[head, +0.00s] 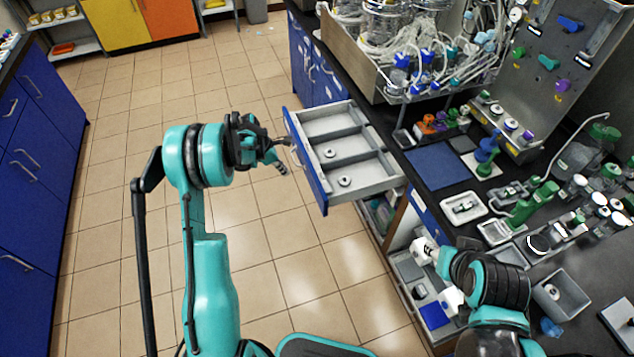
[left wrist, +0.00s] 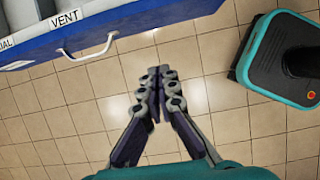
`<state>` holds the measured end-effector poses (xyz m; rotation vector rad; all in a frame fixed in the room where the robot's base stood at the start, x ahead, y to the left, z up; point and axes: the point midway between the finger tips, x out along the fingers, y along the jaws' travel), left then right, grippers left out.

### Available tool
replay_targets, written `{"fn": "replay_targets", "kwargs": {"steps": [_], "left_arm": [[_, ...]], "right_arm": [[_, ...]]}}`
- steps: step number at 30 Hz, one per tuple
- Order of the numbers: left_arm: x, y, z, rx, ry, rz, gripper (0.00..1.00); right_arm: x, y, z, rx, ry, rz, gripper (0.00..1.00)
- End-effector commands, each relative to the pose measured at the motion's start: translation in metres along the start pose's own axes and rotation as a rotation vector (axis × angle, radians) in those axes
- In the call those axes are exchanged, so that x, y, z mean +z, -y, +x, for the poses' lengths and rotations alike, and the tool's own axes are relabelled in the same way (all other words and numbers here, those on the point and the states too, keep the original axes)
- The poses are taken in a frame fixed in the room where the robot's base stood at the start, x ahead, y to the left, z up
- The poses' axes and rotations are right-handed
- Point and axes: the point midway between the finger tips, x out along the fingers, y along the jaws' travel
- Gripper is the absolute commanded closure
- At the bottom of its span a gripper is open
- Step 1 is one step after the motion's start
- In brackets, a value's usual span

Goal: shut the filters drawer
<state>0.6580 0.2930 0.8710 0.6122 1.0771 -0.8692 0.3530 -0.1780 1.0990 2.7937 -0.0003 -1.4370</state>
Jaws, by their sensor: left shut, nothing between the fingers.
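An open drawer (head: 351,190) with a blue front (head: 309,168) and grey compartments sticks out from the bench in the head view. Small pale round pieces lie in its compartments. In the left wrist view its blue front (left wrist: 130,28) shows a pale handle (left wrist: 88,52) and a label reading VENT; another label is cut off. My left gripper (head: 287,168) is in front of the drawer front, on its aisle side. It also shows in the left wrist view (left wrist: 157,78), fingers together and empty, apart from the handle.
The black bench top (head: 440,205) carries tubing, trays, green clamps and a metal panel. A lower open compartment (head: 412,283) shows near my right arm. The tiled floor (head: 110,190) is clear left of the drawer. Blue cabinets (head: 35,180) stand at the far left.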

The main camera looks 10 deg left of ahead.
Motion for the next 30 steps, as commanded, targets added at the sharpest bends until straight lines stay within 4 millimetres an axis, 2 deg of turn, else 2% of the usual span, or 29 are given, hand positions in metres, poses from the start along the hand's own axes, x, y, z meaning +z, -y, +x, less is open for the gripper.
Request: {"fn": "replay_targets", "kwargs": {"steps": [8, 20, 24, 30], "left_arm": [[-0.005, -0.002, 0.029, -0.008, 0.004, -0.037, 1.00], [-0.004, -0.002, 0.111, -0.007, 0.003, -0.034, 1.00], [0.018, -0.002, 0.117, -0.007, 0.003, -0.032, 1.00], [0.032, -0.003, 0.122, -0.007, 0.003, -0.034, 1.00]], "right_arm": [[0.002, 0.000, 0.003, 0.000, 0.000, 0.000, 0.59], [0.013, 0.000, 0.018, 0.000, 0.000, 0.000, 0.59], [0.014, 0.000, 0.020, 0.000, 0.000, 0.000, 0.59], [0.015, 0.000, 0.021, 0.000, 0.000, 0.000, 0.59]]}}
